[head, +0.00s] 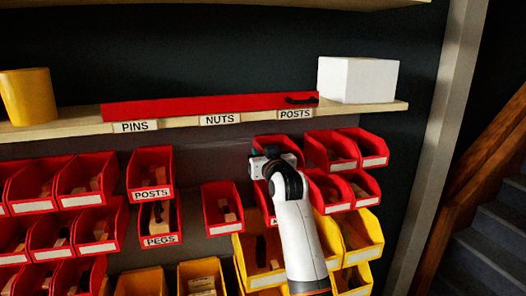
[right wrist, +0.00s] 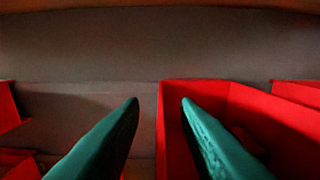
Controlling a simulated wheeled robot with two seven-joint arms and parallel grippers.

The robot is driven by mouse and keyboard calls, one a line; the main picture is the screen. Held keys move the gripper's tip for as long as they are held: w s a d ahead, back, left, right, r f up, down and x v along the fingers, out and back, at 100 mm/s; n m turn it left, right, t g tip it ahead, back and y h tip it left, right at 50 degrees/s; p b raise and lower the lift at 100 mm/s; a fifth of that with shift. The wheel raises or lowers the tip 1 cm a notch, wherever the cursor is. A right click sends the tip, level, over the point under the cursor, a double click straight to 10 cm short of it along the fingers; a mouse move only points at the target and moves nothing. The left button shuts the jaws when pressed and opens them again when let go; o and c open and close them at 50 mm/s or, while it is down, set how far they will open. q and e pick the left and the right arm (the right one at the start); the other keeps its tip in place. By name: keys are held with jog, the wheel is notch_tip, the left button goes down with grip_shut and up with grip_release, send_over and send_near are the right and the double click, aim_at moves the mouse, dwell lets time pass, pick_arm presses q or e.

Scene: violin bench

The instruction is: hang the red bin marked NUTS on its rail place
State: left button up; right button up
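Under the shelf labels, a red bin marked POSTS (head: 150,168) hangs above a red bin marked PEGS (head: 159,222). I cannot read NUTS on any bin. A red bin (head: 259,190) behind my right arm has its front label mostly hidden, so I cannot tell if it is the NUTS bin. My right gripper (head: 265,162) is in front of this part of the rack. In the right wrist view its two teal fingers (right wrist: 160,102) are apart, on either side of the left wall of a red bin (right wrist: 228,92). Contact is unclear. My left gripper is out of view.
A wooden shelf (head: 75,124) carries labels PINS, NUTS (head: 220,119) and POSTS, a long red strip, a yellow pot (head: 26,97) and a white box (head: 357,79). Bare grey panel (head: 205,160) shows under NUTS.

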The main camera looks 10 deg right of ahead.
grip_shut()
dwell(0.6)
